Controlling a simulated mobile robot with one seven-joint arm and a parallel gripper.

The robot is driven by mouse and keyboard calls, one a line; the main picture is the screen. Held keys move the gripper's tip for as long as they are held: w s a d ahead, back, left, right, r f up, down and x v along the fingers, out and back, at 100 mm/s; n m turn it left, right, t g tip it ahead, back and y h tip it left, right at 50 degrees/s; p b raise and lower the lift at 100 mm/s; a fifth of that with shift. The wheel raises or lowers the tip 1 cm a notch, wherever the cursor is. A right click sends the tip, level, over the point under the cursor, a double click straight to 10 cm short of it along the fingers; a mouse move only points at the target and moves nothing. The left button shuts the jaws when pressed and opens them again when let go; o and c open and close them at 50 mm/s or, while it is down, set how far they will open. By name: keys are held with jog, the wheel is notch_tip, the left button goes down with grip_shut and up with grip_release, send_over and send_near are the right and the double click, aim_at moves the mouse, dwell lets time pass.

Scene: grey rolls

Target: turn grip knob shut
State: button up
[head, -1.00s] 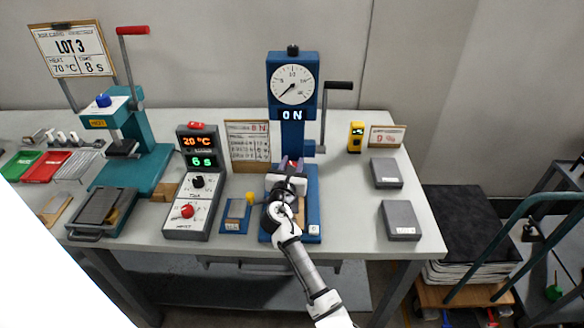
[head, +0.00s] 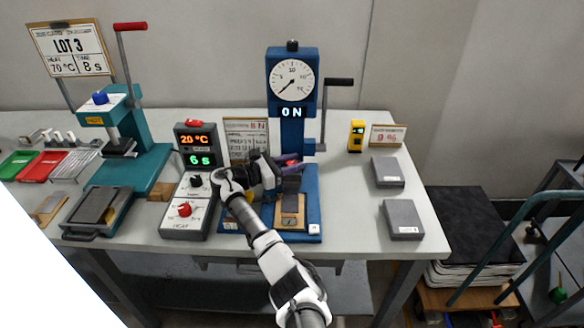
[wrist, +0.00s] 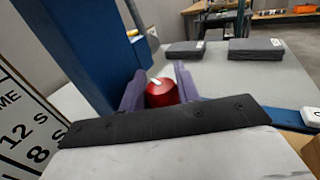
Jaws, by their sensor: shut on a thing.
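The red knob (wrist: 162,92), with a white mark on its top, sits between the purple fingertips of my gripper (wrist: 159,88) in the wrist view. My gripper is shut on it. In the head view my gripper (head: 287,163) reaches in from the left to the front of the blue test stand (head: 291,70). There the knob is mostly hidden by the fingers. The stand has a round dial (head: 292,80) and a display (head: 292,112) reading 0 N. A sample holder (head: 291,221) with a tan piece is on the stand's base, below the gripper.
A control box (head: 186,215) with 20 °C and 6 s displays stands left of my gripper. A paper sign (head: 246,133) stands behind the wrist. The stand's black-handled lever (head: 338,82) rises at its right. Two grey blocks (head: 402,220) (head: 387,172) lie right, with bare tabletop around them.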

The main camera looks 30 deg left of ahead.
jog(key=shift+f+m+g+h+b, duration=0.2)
jog(key=shift+m+g+h+b, duration=1.4)
jog(key=shift+h+b, duration=0.45)
jog(key=shift+d+r+g+b, duration=0.1)
jog(key=shift+g+b, duration=0.2)
jog(key=shift+b, duration=0.15)
jog(key=o, duration=1)
jog(key=shift+m, duration=0.3)
jog(key=shift+s+r, duration=0.1)
